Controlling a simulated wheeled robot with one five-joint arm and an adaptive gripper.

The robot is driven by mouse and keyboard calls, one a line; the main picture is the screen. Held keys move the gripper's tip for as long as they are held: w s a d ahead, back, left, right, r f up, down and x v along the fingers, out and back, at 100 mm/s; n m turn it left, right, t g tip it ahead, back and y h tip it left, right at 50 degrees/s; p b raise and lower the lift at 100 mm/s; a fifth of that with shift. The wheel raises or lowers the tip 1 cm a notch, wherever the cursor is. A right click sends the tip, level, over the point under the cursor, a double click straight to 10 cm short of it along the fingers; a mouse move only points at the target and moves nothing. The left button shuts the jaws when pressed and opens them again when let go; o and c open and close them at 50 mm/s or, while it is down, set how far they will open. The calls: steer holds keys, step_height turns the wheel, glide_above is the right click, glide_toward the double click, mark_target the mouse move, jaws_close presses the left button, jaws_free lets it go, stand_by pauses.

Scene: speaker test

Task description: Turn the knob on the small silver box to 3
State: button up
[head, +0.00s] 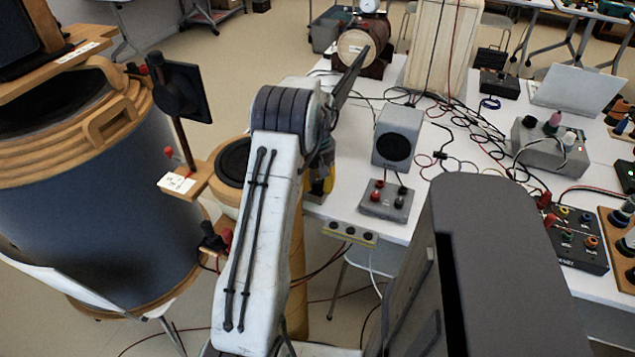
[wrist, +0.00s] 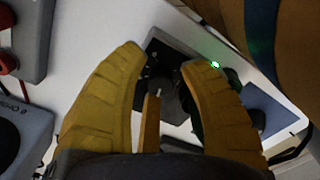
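My gripper (wrist: 170,58) shows two yellow fingers in the wrist view, spread apart. Between them is a dark-looking box (wrist: 158,50) with a dark round knob (wrist: 184,94) that has a light mark. I cannot tell whether the fingers touch it, nor read any numbers. In the head view my gripper (head: 323,180) is mostly hidden behind my white arm, at the table's left edge, and the box between the fingers is hidden. A small silver-grey box (head: 378,209) with red and black terminals sits to its right. I cannot tell which box is the task's.
A grey speaker (head: 412,122) stands behind the terminal box. Another grey box (head: 535,147) with knobs is farther right. Cables cross the white table (head: 448,187). A wooden barrel (head: 358,46) lies at the back. A large blue-and-wood cylinder (head: 100,195) stands left. A green light (wrist: 215,65) glows near the right finger.

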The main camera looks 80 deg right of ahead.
mark_target(317, 182)
jaws_close()
stand_by(0.3)
steer(key=shift+a+f+m, duration=0.1)
steer(key=shift+a+m, duration=0.05)
steer(key=shift+m, duration=0.95)
steer(key=shift+o, duration=1.1)
jaws_free()
steer(key=shift+r, duration=0.25)
step_height(317, 182, up, 12)
steer(key=shift+f, duration=0.15)
